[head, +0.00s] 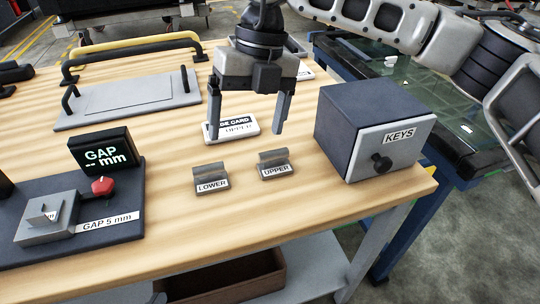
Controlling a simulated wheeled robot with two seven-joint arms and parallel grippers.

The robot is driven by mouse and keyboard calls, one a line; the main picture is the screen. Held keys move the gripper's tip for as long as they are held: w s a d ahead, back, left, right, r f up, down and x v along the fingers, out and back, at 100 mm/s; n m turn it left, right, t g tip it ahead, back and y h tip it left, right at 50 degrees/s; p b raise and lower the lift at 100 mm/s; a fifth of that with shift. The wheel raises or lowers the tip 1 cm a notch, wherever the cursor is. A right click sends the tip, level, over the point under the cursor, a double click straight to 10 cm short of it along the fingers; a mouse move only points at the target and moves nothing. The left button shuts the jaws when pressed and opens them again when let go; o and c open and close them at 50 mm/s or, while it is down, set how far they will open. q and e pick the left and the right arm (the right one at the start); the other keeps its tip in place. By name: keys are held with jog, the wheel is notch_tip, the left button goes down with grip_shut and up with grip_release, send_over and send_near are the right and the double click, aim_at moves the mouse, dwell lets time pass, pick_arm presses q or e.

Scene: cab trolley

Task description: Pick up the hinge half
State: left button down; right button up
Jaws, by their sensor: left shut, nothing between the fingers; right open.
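Two small grey metal hinge halves stand apart on the wooden table. One hinge half (210,174) has a label reading LOWER, and the other hinge half (274,161) to its right has a label reading UPPER. My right gripper (246,134) comes down from the top, open and empty, with its fingers spread above and behind the two halves. A white card (238,130) reading UPPER on its second line shows between the fingers; its first line is partly hidden. My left gripper is not in view.
A dark box (345,124) with a KEYS drawer front stands at the right table edge. A gap display (100,151) and red knob (103,186) sit on a dark base at left. A grey plate (125,97) with handles lies behind. A brown tray (265,283) is below the tabletop.

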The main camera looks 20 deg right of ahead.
jog(key=w+d+r+m+t+h, duration=0.1)
jog(key=w+d+r+h, duration=0.15)
jog(key=d, duration=0.35)
send_near(274, 153)
jog(key=f, duration=0.3)
jog(key=s+f, duration=0.1)
jog(key=f, duration=0.1)
jog(key=shift+d+f, duration=0.1)
jog(key=shift+w+f, duration=0.15)
jog(key=shift+f, duration=1.3)
jog(key=shift+w+f, duration=0.15)
jog(key=shift+f, duration=1.35)
jog(key=c, duration=1.2)
jog(key=shift+r, duration=0.1)
jog(key=shift+c, duration=0.3)
